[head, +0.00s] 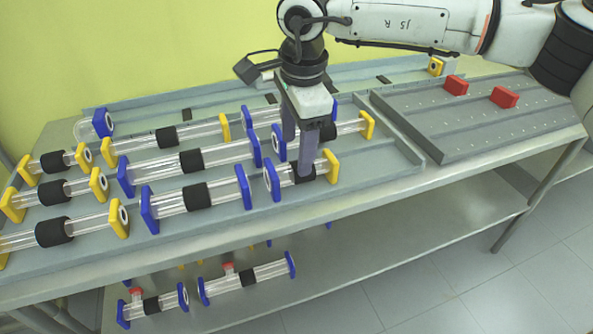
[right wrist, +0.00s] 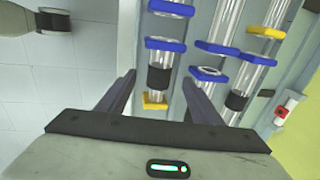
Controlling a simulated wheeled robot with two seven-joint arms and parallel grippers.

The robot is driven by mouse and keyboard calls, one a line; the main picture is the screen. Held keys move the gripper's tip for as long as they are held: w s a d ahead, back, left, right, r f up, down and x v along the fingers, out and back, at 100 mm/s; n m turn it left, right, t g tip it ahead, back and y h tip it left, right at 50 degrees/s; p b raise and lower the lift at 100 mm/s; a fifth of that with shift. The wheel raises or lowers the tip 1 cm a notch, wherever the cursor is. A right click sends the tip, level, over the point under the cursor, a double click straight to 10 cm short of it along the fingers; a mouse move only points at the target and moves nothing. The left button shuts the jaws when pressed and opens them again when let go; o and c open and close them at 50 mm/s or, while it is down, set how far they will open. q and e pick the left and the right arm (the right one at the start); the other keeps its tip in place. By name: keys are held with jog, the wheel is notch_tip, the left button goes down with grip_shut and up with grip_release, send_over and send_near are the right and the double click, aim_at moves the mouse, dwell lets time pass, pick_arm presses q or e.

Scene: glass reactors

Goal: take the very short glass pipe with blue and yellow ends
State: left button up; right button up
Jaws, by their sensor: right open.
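The very short glass pipe (head: 318,168) with a blue end and a yellow end lies at the front right of the blue-grey tray in the head view. A black band is around its middle. My right gripper (head: 298,156) points down over it, open, and partly hides it. In the right wrist view the same pipe (right wrist: 162,60) shows between the two fingers of the right gripper (right wrist: 159,78), with its yellow end nearest the palm. The fingers look apart from the glass; I cannot tell their exact height. My left gripper is not in view.
Another blue-and-yellow pipe (head: 348,128) lies just behind. Several longer pipes, such as a blue-ended one (head: 218,198), fill the tray (head: 405,160) to the left. A grey perforated board (head: 480,125) with two red blocks (head: 503,97) is at right. More pipes (head: 245,277) lie on the lower shelf.

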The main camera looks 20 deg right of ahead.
aim_at(295, 165)
jog(key=shift+w+f, duration=0.15)
jog(key=shift+f, duration=0.9)
jog(key=shift+w+f, duration=0.2)
jog(key=shift+f, duration=0.8)
jog(key=shift+w+f, duration=0.15)
jog(key=shift+f, duration=0.9)
jog(key=c, duration=1.3)
